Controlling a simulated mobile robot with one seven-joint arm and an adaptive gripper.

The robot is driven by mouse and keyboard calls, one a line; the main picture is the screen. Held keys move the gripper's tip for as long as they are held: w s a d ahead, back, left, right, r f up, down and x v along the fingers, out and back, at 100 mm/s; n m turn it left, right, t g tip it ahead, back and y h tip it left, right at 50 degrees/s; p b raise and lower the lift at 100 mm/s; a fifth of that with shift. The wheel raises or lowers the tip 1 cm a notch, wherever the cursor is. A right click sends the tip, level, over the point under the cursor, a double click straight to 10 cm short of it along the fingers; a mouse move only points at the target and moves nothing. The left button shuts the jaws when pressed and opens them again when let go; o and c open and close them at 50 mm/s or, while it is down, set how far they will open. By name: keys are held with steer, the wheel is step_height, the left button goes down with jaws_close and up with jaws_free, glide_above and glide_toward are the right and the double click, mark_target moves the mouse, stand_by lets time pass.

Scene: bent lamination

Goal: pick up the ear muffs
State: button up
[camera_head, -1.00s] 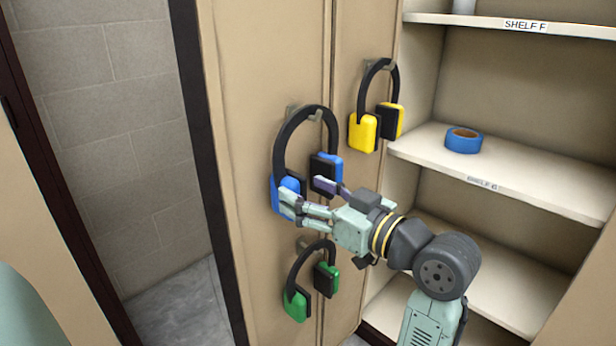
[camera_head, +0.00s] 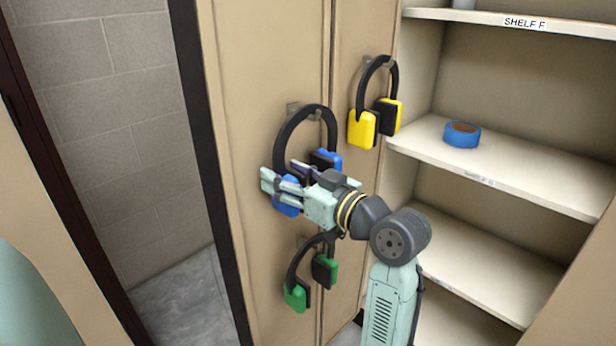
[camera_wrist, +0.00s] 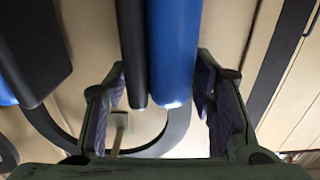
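Three pairs of ear muffs with black headbands hang from hooks on the tan cabinet door. The blue ear muffs (camera_head: 290,209) are in the middle, the yellow ear muffs (camera_head: 362,130) at the upper right, the green ear muffs (camera_head: 296,297) below. My gripper (camera_head: 279,180) is at the blue pair's left cup and hides much of both cups in the head view. In the wrist view, one blue cup (camera_wrist: 176,50) with its black pad stands between the spread fingers of my gripper (camera_wrist: 162,80). The fingers look open, close to its sides; contact is unclear.
A roll of blue tape (camera_head: 462,135) lies on a shelf (camera_head: 510,175) to the right. The upper shelf is labelled Shelf F. A grey block wall (camera_head: 120,150) and open floor (camera_head: 185,300) are at the left. The green pair hangs just below my gripper.

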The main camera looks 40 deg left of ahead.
steer(key=c, duration=1)
steer(key=shift+c, duration=0.5)
steer(key=shift+d+r, duration=0.15)
steer(key=shift+r, duration=0.05)
